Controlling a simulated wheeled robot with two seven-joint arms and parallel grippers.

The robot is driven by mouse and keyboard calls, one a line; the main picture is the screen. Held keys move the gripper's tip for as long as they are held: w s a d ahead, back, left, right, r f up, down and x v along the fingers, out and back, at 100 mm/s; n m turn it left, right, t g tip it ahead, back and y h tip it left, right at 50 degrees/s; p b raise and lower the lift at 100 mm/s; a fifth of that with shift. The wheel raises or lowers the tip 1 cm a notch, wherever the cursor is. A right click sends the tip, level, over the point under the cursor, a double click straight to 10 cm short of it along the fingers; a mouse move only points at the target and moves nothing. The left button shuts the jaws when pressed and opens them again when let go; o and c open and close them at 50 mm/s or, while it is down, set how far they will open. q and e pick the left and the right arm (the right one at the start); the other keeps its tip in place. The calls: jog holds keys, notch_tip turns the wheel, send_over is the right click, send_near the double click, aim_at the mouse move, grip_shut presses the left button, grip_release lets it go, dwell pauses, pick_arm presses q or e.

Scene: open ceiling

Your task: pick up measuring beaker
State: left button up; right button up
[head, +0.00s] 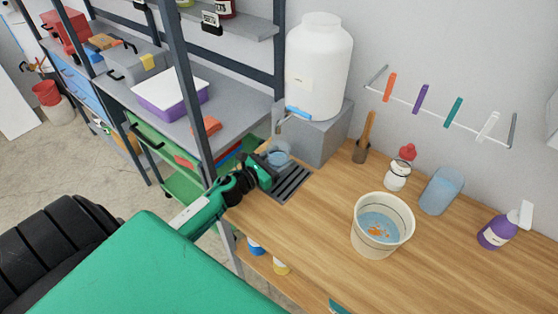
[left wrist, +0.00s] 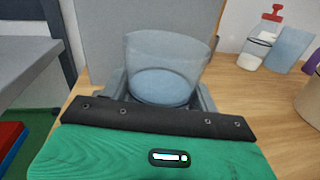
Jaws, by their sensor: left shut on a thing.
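The measuring beaker (head: 278,153) is a clear, bluish cup at the left end of the wooden counter, below the spigot of a large white water container. My left gripper (head: 268,167) is shut on it. In the left wrist view the beaker (left wrist: 165,65) stands upright between the two fingers of my left gripper (left wrist: 164,95), its wide rim uppermost. The lower part of the beaker is hidden behind the gripper's body. I cannot tell whether its base touches the dark drain grate (head: 291,182). My right gripper is not in view.
The white container (head: 318,65) stands on a grey block (head: 318,135) behind the beaker. A bucket of water (head: 365,242), a white bottle (head: 397,176), a blue container (head: 442,190) and a purple spray bottle (head: 495,234) stand to the right. A grey shelf post (head: 188,80) rises left.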

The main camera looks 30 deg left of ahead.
pick_arm(q)
notch_tip(320, 180, up, 2)
jog(key=shift+r, duration=0.1)
jog(key=shift+s, duration=0.15)
jog(key=b+v, duration=0.5)
jog(key=v, duration=0.8)
jog(key=shift+s+a, duration=0.15)
jog(key=shift+s, duration=0.2)
jog(key=shift+b+v, duration=0.5)
jog(key=shift+v, duration=0.8)
jog(key=shift+s+a+r, duration=0.1)
jog(key=shift+s+a, duration=0.05)
jog(key=shift+s, duration=0.5)
